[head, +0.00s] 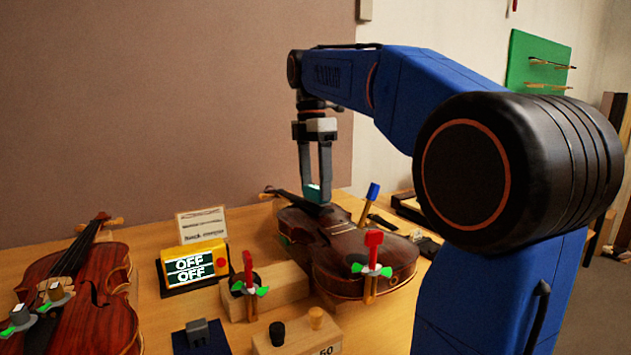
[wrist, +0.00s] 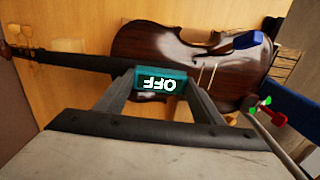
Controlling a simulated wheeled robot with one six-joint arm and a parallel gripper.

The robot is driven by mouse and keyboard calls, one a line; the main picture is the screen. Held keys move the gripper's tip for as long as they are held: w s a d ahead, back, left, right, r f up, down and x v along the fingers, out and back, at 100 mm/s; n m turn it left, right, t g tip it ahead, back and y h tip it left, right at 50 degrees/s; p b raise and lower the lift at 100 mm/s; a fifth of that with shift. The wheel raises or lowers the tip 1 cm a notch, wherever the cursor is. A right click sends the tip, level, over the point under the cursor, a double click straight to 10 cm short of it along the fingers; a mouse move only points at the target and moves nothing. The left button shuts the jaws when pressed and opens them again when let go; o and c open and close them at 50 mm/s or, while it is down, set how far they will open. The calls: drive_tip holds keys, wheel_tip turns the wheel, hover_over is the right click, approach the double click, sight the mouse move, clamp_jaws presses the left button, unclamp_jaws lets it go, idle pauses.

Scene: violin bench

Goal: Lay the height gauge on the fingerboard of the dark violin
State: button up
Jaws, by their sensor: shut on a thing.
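My gripper (head: 314,190) points down and is shut on the height gauge (head: 312,193), a small teal block. The dark violin (head: 350,259) lies face up on the bench below my gripper. In the wrist view its black fingerboard (wrist: 85,62) runs in from the left, and the gauge covers part of it. I cannot tell whether the gauge touches the fingerboard or hovers just above it.
A reddish violin (head: 100,292) lies at the left. A yellow box reading OFF (head: 190,265) and a sign (head: 202,226) stand between the violins. Wooden blocks (head: 270,292) are in front.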

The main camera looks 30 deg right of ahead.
sight(314, 186)
drive_tip(key=shift+f, duration=0.45)
drive_tip(key=o, duration=1.2)
drive_tip(key=shift+c, duration=0.2)
drive_tip(key=r, duration=0.7)
drive_tip(key=shift+w+r, duration=0.15)
drive_tip(key=shift+w, duration=0.25)
drive_tip(key=shift+r, duration=0.1)
drive_tip(key=shift+s, duration=0.15)
